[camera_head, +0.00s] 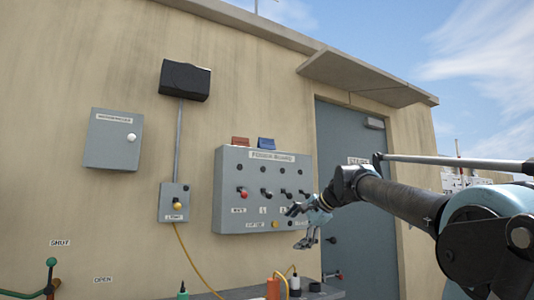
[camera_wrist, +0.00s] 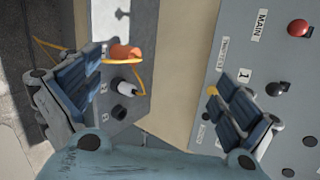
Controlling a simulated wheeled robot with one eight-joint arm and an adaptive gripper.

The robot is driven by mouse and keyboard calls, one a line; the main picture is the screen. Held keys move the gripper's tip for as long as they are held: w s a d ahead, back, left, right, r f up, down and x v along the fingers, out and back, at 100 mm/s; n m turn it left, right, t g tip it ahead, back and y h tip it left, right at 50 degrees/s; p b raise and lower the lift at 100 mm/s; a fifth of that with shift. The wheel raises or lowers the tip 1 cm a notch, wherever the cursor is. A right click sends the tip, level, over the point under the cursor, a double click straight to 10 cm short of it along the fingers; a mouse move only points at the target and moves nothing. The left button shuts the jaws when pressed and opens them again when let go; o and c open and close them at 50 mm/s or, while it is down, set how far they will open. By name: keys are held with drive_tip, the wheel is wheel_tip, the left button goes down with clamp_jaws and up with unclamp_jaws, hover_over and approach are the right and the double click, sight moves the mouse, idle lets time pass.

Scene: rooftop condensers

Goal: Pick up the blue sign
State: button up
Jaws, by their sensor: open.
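The blue sign (camera_head: 266,144) is a small blue piece on the top edge of the grey power board (camera_head: 228,197), seen in the head view. A similar red sign (camera_head: 240,142) is just left of it. The blue sign does not show in the wrist view. My gripper (camera_head: 301,226) is open and empty, in front of the lower right of the board, below and to the right of the blue sign. In the wrist view, the fingers of my gripper (camera_wrist: 160,98) are spread wide, with the wall and board edge behind them.
The board carries several knobs, including a red one (camera_wrist: 298,28) beside a MAIN label. Below it, a ledge holds an orange bottle (camera_head: 273,288) and other small items, with a yellow cord (camera_head: 190,260). A grey door (camera_head: 352,225) is at right; an overhang (camera_head: 360,76) is above.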

drive_tip(key=w+a+r+m+t+y, duration=0.15)
drive_tip(key=w+r+m, duration=0.25)
drive_tip(key=r, duration=0.7)
drive_tip(key=w+a+r+m+t+y, duration=0.15)
drive_tip(key=w+r+m, duration=0.25)
drive_tip(key=r, duration=0.8)
drive_tip(key=m+t+h, duration=0.1)
drive_tip(key=m+t, duration=0.3)
drive_tip(key=m, duration=0.6)
approach(268, 142)
drive_tip(key=x, duration=0.8)
drive_tip(key=shift+a, duration=0.1)
drive_tip(key=shift+c, duration=0.5)
drive_tip(key=c, duration=1)
